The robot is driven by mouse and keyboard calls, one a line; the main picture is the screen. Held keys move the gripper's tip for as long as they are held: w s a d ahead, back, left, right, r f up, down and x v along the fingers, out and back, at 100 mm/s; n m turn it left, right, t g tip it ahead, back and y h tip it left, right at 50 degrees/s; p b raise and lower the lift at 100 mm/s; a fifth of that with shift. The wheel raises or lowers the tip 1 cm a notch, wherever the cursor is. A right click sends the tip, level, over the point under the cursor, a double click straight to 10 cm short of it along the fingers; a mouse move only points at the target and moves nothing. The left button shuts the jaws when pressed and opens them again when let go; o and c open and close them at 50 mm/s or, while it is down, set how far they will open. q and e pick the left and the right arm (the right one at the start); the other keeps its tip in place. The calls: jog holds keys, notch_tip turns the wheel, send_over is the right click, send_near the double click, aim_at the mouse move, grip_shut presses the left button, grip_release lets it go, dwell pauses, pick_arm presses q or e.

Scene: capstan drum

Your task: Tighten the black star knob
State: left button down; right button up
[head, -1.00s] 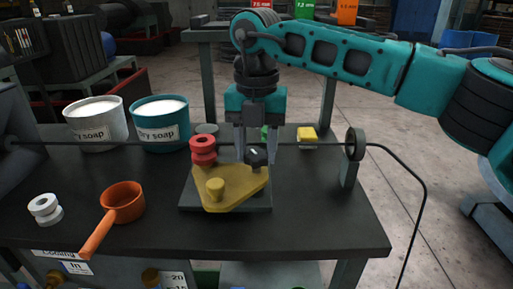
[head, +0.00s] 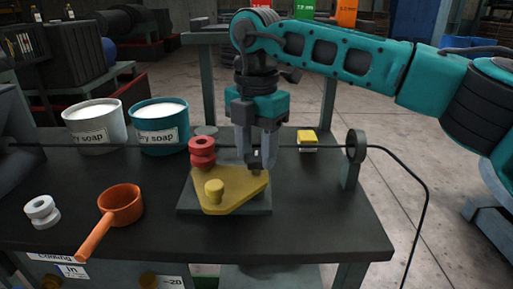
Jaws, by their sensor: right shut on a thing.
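The black star knob (head: 256,157) stands at the back right corner of the yellow plate (head: 235,190), mostly hidden by my gripper. My right gripper (head: 256,160) points straight down over it, with its fingers shut on the knob. The yellow plate lies on a dark square base and carries a red spool (head: 202,152) at its back left and a yellow knob (head: 214,191) at its front left. My left gripper is not in view.
A dark cable runs across the bench behind the plate and through a ring post (head: 356,150) at right. White (head: 95,127) and teal (head: 160,127) soap tubs stand back left. An orange ladle (head: 121,205) and white spool (head: 42,211) lie front left. The bench's front right is clear.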

aim_at(256, 156)
jog(key=o, duration=1.1)
jog(key=shift+c, duration=0.2)
pick_arm(q)
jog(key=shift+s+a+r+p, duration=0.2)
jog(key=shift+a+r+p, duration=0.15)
jog(key=shift+p, duration=0.5)
pick_arm(e)
notch_tip(256, 156, up, 13)
